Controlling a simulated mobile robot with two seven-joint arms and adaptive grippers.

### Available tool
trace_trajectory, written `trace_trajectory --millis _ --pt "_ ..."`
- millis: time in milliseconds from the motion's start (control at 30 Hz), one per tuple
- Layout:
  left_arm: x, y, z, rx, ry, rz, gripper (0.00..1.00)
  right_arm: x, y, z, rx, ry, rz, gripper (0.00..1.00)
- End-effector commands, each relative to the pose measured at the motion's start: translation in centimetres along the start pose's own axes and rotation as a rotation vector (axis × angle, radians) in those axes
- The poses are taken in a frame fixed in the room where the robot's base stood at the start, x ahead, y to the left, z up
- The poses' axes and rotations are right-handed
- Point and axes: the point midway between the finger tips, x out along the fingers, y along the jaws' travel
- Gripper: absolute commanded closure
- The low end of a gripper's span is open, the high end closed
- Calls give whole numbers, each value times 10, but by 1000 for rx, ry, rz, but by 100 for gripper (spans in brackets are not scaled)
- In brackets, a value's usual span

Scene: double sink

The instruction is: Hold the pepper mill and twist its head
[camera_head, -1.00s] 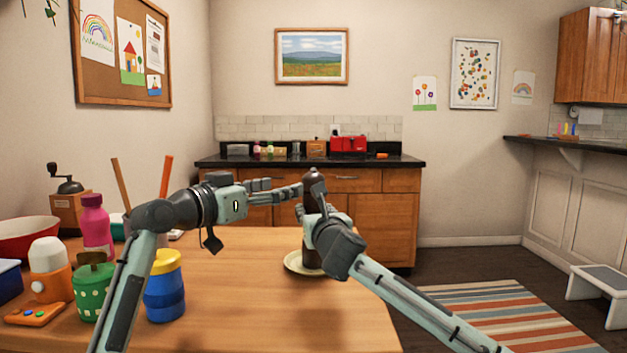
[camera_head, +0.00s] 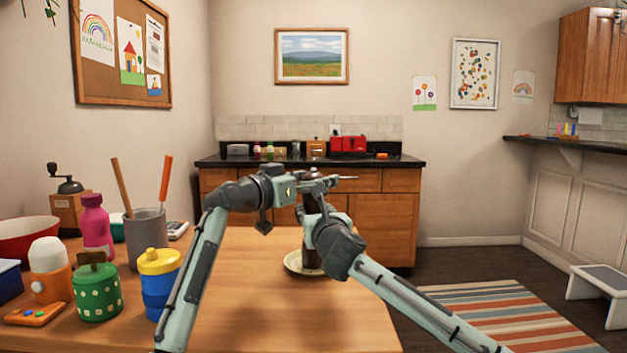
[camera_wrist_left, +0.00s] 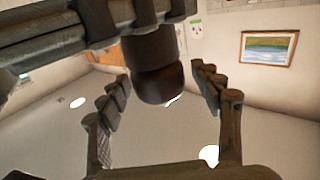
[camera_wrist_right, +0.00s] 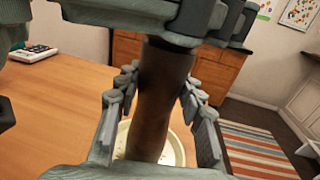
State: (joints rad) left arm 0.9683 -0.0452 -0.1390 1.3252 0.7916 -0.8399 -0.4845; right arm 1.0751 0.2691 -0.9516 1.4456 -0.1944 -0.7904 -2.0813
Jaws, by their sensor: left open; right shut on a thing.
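The dark brown pepper mill (camera_head: 311,259) stands upright on a pale saucer (camera_head: 292,264) on the wooden table. My right gripper (camera_head: 318,222) is shut on its body; the right wrist view shows the body (camera_wrist_right: 152,115) between the fingers. My left gripper (camera_head: 322,184) is open at the height of the mill's head. In the left wrist view the rounded dark head (camera_wrist_left: 160,82) sits between the spread fingers, with gaps on both sides. In the head view, the grippers partly hide the mill's upper part.
On the table's left stand a blue-yellow jar (camera_head: 160,290), a green pot (camera_head: 97,293), a grey utensil cup (camera_head: 146,238), a pink bottle (camera_head: 95,226) and a coffee grinder (camera_head: 70,208). The table front (camera_head: 290,320) is clear.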

Motion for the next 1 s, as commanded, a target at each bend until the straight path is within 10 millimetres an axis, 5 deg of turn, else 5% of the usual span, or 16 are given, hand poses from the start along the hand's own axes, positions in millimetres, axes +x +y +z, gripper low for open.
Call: trace_trajectory --millis 467,1000 --pt "0 0 0 0 0 0 86 0 0 0 0 1 0 94" --pt "0 -2 2 -2 -10 191 87 0 0 0 -1 0 1 94"
